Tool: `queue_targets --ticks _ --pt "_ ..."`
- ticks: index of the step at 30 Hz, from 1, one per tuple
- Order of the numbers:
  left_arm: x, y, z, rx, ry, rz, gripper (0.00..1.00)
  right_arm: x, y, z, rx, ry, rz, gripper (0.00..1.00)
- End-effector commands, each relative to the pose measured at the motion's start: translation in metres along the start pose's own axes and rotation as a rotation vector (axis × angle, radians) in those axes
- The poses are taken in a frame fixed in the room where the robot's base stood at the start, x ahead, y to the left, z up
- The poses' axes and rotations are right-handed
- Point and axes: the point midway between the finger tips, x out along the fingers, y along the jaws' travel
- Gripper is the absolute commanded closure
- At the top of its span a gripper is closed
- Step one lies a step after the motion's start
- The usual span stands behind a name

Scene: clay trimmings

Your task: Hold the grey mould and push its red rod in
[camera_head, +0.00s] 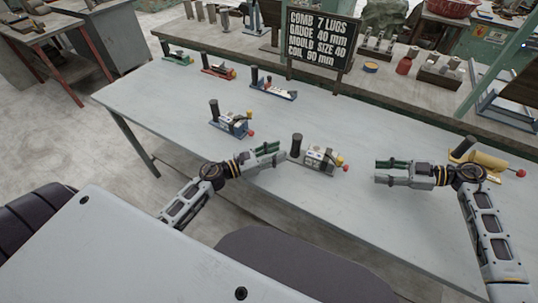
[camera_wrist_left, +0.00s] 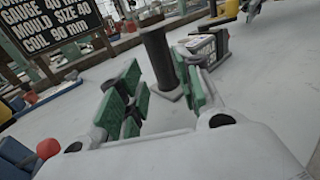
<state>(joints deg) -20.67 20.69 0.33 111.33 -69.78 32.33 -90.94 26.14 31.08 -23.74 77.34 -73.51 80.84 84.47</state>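The grey mould (camera_head: 316,160) lies on the table between my two grippers. Its upright black handle (camera_head: 296,144) is at its left end; a yellow knob and the red ball of its rod (camera_head: 346,168) are at its right end. My left gripper (camera_head: 281,153) is open, just left of the handle. In the left wrist view the black handle (camera_wrist_left: 158,60) stands ahead, between the spread green-padded fingers (camera_wrist_left: 163,90), with the mould body (camera_wrist_left: 207,46) behind it; contact is not visible. My right gripper (camera_head: 379,171) is open and empty, to the right of the red ball, apart from it.
A blue mould (camera_head: 231,124) stands behind my left gripper. A yellow mould (camera_head: 484,160) lies beyond my right wrist. Other moulds stand at the back left. A black sign (camera_head: 319,38) reads comb 7 lugs, gauge 40 mm, mould size 40, coil 90 mm. The table's left front is clear.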

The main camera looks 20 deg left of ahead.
Motion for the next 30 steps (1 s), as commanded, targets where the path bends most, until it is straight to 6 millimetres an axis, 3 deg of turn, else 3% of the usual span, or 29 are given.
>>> queue_targets --ticks 21,30 --pt "0.063 0.001 0.001 0.0 -0.002 0.001 0.65 0.0 0.0 0.0 0.0 0.0 0.0 0.64" --pt "0.08 0.0 0.0 0.0 0.0 0.0 0.65 0.0 0.0 0.0 0.0 0.0 0.0 0.64"
